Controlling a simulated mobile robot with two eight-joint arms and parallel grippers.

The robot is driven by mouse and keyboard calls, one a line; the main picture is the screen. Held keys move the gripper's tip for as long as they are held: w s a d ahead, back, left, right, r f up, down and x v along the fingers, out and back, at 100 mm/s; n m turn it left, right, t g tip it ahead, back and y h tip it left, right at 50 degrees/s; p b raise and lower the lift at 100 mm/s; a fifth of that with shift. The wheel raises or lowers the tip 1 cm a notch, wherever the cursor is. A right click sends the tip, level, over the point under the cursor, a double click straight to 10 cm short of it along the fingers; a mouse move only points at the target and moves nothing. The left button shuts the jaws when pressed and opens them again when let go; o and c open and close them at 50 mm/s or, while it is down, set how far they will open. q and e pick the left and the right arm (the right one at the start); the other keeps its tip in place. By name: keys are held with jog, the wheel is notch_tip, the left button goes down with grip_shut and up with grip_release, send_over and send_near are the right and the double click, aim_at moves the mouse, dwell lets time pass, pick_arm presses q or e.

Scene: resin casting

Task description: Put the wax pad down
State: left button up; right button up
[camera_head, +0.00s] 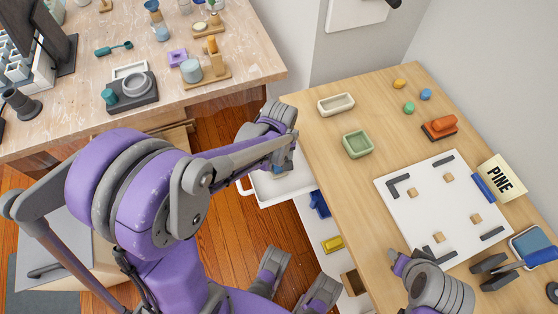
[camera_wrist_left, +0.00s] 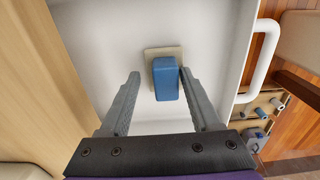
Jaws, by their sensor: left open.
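The wax pad, seen as a blue block (camera_wrist_left: 165,79) on a square beige piece (camera_wrist_left: 177,53), rests on the white floor of the open drawer (camera_wrist_left: 110,27) in the left wrist view. My left gripper (camera_wrist_left: 160,85) is open, with one finger on each side of the pad. The right finger is close to the block; a clear gap shows on the left. I cannot tell whether the right finger touches it. In the head view my left arm reaches down to the drawer (camera_head: 282,192), and its wrist mostly hides the pad.
The wooden table at right carries a white board (camera_head: 437,205) with corner stops, a green tray (camera_head: 357,144), a cream tray (camera_head: 336,104) and a PINE sign (camera_head: 498,179). Lower drawers hold a blue (camera_head: 319,203) and a yellow item (camera_head: 333,244). The drawer handle (camera_wrist_left: 262,65) lies right.

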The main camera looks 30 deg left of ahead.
aim_at(279, 162)
notch_tip(279, 162, up, 3)
jog(key=p, duration=0.2)
jog(key=shift+w+p, duration=0.1)
jog(key=shift+p, duration=0.2)
pick_arm(q)
notch_tip(279, 162, up, 12)
jog(key=s+d+m+t, duration=0.3)
jog(key=s+m+t, duration=0.2)
jog(key=s+m, duration=0.5)
jog(key=shift+s+d+f, duration=0.15)
jog(key=shift+s+d, duration=0.05)
jog(key=shift+s, duration=0.65)
pick_arm(e)
jog(key=shift+r, duration=0.1)
